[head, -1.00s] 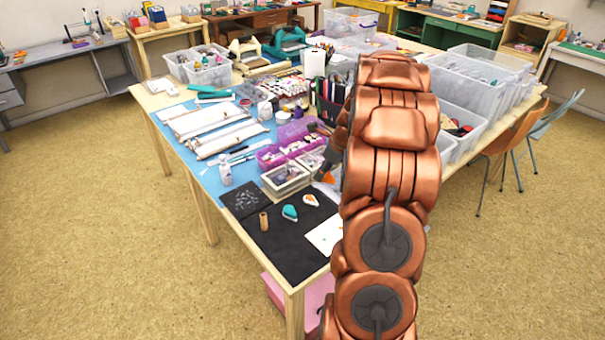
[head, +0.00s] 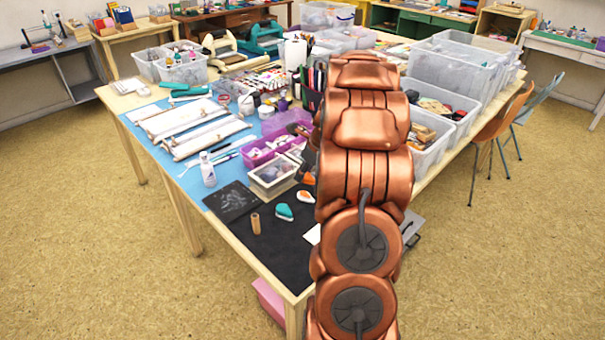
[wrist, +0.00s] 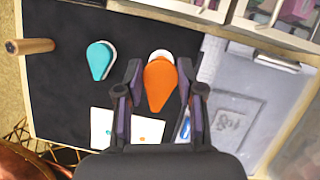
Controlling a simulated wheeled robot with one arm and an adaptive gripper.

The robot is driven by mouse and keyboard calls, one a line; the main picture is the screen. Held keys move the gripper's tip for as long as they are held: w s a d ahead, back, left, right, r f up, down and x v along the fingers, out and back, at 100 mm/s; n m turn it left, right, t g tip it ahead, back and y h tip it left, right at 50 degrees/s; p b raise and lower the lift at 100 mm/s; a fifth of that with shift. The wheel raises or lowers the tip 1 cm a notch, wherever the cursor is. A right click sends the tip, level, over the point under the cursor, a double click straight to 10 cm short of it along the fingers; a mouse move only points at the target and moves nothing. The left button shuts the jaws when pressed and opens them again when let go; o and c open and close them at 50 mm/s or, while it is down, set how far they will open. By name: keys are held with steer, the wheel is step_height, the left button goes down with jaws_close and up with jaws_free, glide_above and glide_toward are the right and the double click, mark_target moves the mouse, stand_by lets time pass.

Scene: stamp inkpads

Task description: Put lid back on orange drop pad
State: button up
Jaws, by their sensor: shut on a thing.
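The orange drop-shaped lid (wrist: 160,84) is between the two fingers of my gripper (wrist: 161,88), which is shut on it. Its narrow tip points down in the wrist view. The orange drop pad lies on the black mat; its white rounded end (wrist: 160,55) shows just past the lid, and the lid hides the rest. In the head view the pad (head: 305,197) shows orange and white on the mat, and the held lid (head: 308,178) is partly visible beside my arm. My arm hides most of the gripper there. I cannot tell the gap between lid and pad.
A teal drop pad (wrist: 100,60) lies left of the orange one. A wooden cylinder (head: 255,223) stands on the mat's left. A white card (wrist: 127,127) lies nearby. A grey translucent item (wrist: 235,110) is at right.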

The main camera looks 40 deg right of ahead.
mark_target(301, 192)
steer(key=shift+w+r+p, duration=0.15)
steer(key=shift+r+p, duration=0.05)
steer(key=shift+p, duration=0.35)
steer(key=shift+f, duration=2.95)
steer(key=shift+p, duration=1.05)
steer(key=shift+f+p, duration=0.6)
steer(key=shift+p, duration=0.5)
stand_by(1.4)
steer(key=o, duration=1.2)
